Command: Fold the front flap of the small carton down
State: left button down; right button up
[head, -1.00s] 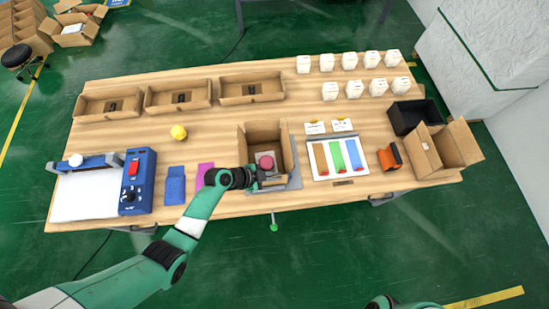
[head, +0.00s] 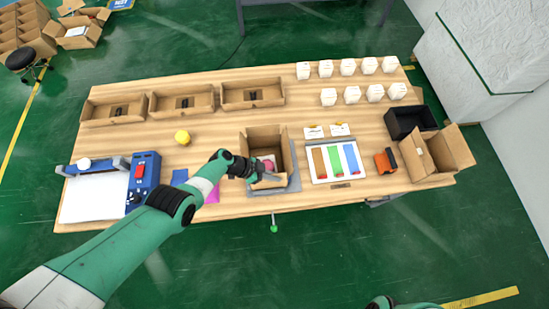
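The small carton (head: 277,138) stands open on a grey plate (head: 292,180) at the front middle of the table. A pink-red round item (head: 268,164) shows inside it. The front flap (head: 268,184) shows as a tan strip along the near edge; its exact angle is hard to tell. My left gripper (head: 259,174) is at the front left of the carton, close to the flap. Its dark fingers are too small to tell open from shut, or whether they touch the flap. Only a piece of my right arm shows at the bottom edge; its gripper is out of view.
Three open boxes (head: 183,103) line the back left. A yellow item (head: 183,137) stands left of the carton. A tray with coloured strips (head: 325,179), an orange tool (head: 384,163), a black bin (head: 390,124) and a larger open carton (head: 447,168) are on the right.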

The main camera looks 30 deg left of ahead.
dwell(0.3)
pick_arm(q)
jog(key=c, duration=1.1)
grip_release()
jog(key=shift+o, duration=0.2)
jog(key=shift+r, duration=0.1)
